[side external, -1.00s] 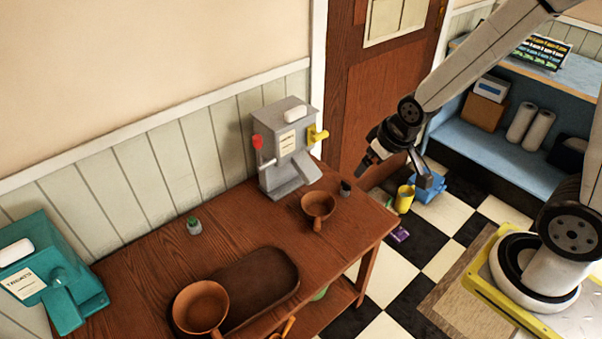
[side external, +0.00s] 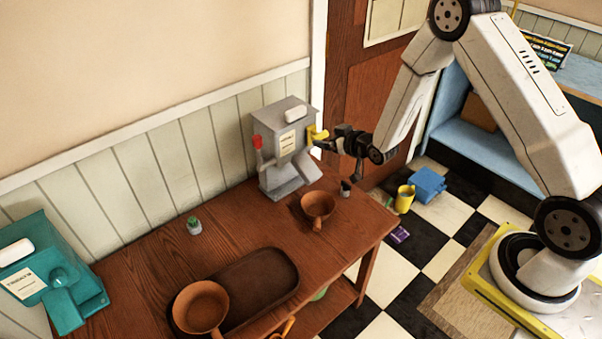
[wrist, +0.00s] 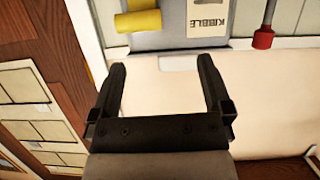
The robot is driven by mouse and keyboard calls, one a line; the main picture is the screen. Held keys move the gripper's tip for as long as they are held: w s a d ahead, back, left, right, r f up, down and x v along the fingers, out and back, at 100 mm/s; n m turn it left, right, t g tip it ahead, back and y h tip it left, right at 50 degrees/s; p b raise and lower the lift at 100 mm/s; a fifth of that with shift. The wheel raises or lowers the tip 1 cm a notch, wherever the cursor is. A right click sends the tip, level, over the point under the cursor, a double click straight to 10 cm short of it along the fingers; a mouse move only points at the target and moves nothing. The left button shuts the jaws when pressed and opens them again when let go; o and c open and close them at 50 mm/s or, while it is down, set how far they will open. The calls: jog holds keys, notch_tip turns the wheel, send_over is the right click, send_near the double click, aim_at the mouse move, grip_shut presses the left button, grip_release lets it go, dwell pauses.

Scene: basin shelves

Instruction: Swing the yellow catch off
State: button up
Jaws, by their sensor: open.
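The yellow catch (side external: 317,133) sticks out from the right side of the grey kibble dispenser (side external: 280,168) on the wooden table. In the wrist view the catch (wrist: 138,21) lies at the top, beyond the fingertips and nearer the left finger. My gripper (side external: 338,143) is level with the catch, just to its right in the side view. Its fingers are open, with nothing between them in the wrist view (wrist: 162,62). I cannot tell whether a finger touches the catch.
A red knob (side external: 257,142) is on the dispenser's left side. A teal treats dispenser (side external: 60,285), a tray (side external: 262,280) and another pan (side external: 201,305) are at the left.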

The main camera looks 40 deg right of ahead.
aim_at(316, 132)
jog(key=f, duration=0.1)
jog(key=d+f+t, duration=0.1)
jog(key=f+t, duration=0.1)
jog(key=shift+w+d, duration=0.3)
jog(key=shift+w, duration=0.05)
jog(key=shift+s+d+f+t, duration=0.25)
jog(key=shift+d+f+t, duration=0.25)
jog(key=shift+t, duration=0.5)
jog(key=shift+w+a+f, duration=0.1)
jog(key=shift+w+a, duration=0.05)
jog(key=shift+w, duration=3.75)
